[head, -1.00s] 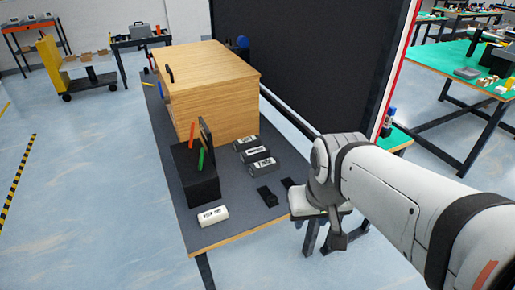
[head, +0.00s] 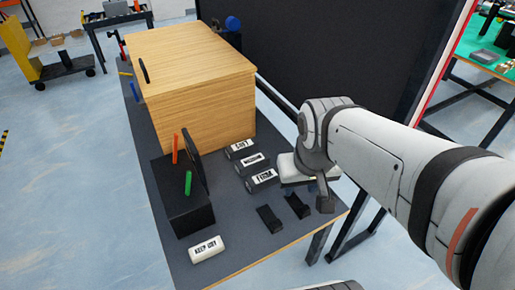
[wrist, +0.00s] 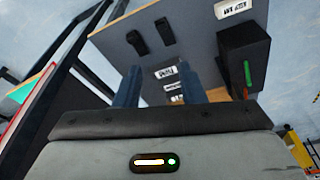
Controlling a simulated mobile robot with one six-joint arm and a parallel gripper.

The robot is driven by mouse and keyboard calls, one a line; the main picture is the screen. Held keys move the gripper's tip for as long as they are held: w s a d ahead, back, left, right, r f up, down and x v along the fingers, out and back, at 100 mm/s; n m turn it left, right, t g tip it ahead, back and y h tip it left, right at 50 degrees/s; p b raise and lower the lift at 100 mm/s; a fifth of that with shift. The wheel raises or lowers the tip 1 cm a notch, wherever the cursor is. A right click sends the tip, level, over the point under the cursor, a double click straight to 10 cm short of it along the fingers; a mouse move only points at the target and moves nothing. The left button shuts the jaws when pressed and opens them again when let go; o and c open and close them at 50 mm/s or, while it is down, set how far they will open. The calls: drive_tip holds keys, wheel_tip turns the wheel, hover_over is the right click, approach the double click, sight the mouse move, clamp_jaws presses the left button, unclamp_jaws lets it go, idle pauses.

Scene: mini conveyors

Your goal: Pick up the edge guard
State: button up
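Two small black angled pieces lie on the grey table mat near its front right edge, one on the left (head: 269,218) and one on the right (head: 298,205). They look like edge guards; I cannot tell which one the task names. Both also show at the top of the wrist view, the first piece (wrist: 165,31) and the second piece (wrist: 138,42). My gripper (wrist: 168,84) has two blue fingers standing well apart with nothing held between them.
Several grey labelled blocks (head: 252,160) lie behind the black pieces, by a wooden cabinet (head: 190,85). A black box (head: 182,203) with red and green sticks stands left. A white labelled block (head: 208,248) lies at the front. A dark panel (head: 320,45) rises behind.

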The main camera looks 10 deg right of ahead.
drive_tip(key=shift+o, duration=0.7)
drive_tip(key=shift+a+f, duration=0.1)
drive_tip(key=shift+a, duration=0.05)
drive_tip(key=shift+o, duration=1.1)
drive_tip(key=w+f+m+g+b, duration=0.1)
drive_tip(key=w+f+m+b, duration=0.3)
drive_tip(key=f+b, duration=0.3)
drive_tip(key=w+f+m+b, duration=0.4)
drive_tip(key=f+b, duration=0.3)
drive_tip(key=f, duration=0.7)
drive_tip(key=shift+w+d+m+g, duration=0.3)
drive_tip(key=shift+w+d+g, duration=0.15)
drive_tip(key=shift+w, duration=0.2)
drive_tip(key=m+b, duration=0.6)
drive_tip(key=b, duration=0.1)
hover_over(277, 224)
drive_tip(key=shift+g, duration=0.35)
drive_tip(key=f, duration=1.3)
drive_tip(key=shift+d+f, duration=0.35)
drive_tip(key=shift+f, duration=0.05)
drive_tip(key=shift+w+a+f+b, duration=0.15)
drive_tip(key=shift+f+b, duration=0.1)
drive_tip(key=shift+f, duration=0.7)
drive_tip(key=shift+s+a+f+b, duration=0.1)
drive_tip(key=shift+f+b, duration=0.1)
drive_tip(key=shift+f, duration=0.7)
drive_tip(key=shift+w+a+f+b, duration=0.15)
drive_tip(key=shift+f+b, duration=0.1)
drive_tip(key=shift+f, duration=0.7)
